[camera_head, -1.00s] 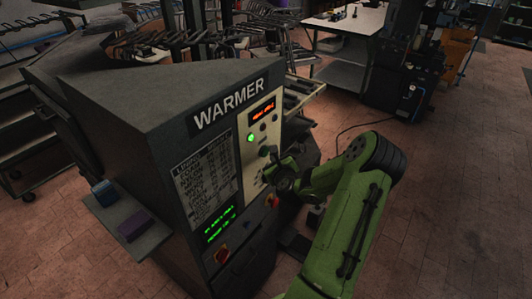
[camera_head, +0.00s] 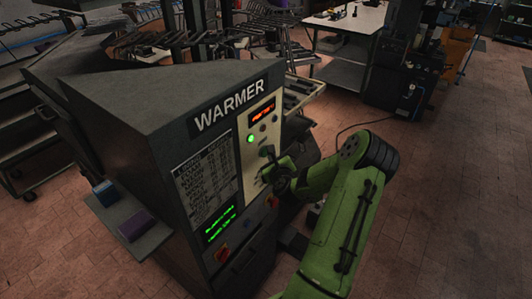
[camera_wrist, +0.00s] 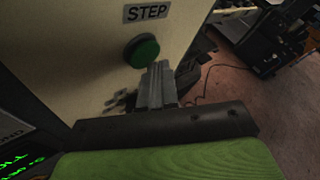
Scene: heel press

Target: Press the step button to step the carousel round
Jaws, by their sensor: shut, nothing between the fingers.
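The warmer machine (camera_head: 150,110) stands at the left with a pale control panel (camera_head: 258,133) on its front. In the wrist view the green step button (camera_wrist: 141,51) sits on the panel under a label reading STEP (camera_wrist: 147,12). My gripper (camera_wrist: 158,70) is shut and empty, its fingertips just to the right of and slightly below the button in the picture. I cannot tell whether they touch the panel. In the head view my gripper (camera_head: 271,163) is at the panel's lower part and hides the button or most of it. The carousel is not clearly made out.
A lit green lamp (camera_head: 250,139) and a red display (camera_head: 262,113) are above my gripper on the panel. A side shelf (camera_head: 130,222) holds small boxes. Open brick floor lies to the right.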

